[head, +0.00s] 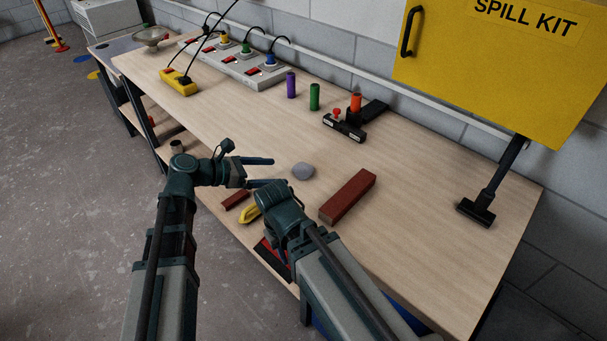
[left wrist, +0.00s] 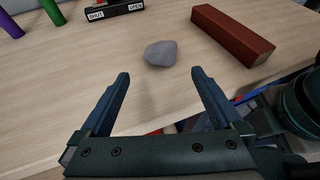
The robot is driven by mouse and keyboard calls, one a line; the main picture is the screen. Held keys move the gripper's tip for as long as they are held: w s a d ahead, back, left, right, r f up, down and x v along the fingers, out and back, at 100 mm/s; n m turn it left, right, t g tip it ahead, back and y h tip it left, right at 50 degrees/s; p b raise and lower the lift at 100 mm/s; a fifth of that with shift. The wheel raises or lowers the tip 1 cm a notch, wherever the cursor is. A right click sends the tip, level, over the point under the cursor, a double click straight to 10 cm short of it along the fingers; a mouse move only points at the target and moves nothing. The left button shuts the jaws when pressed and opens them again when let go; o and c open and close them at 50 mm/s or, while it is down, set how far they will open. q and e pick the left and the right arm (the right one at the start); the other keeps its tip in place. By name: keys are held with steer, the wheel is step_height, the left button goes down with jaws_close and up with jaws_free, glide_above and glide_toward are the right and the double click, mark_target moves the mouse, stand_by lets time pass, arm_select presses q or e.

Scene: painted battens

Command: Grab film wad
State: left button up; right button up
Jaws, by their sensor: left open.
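The film wad looks to be the small grey rounded lump (head: 303,171) on the wooden bench, left of the dark red batten (head: 347,196). It also shows in the left wrist view (left wrist: 160,53), centred just beyond my fingertips. My left gripper (head: 269,171) is open and empty, its two fingers pointing toward the lump, with a gap between the tips and it. The same open jaws show in the left wrist view (left wrist: 159,76). My right arm's wrist (head: 281,207) is in front of the bench edge; its fingers are hidden.
Behind are purple (head: 291,85) and green (head: 314,97) cylinders and a black switch device (head: 344,127).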

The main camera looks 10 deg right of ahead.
mark_target(294, 171)
arm_select(q)
steer(key=shift+x, duration=1.05)
steer(key=b+x, duration=0.2)
steer(key=x, duration=0.3)
steer(key=shift+d+r, duration=0.1)
steer(key=shift+d, duration=0.05)
steer(key=c, duration=1.3)
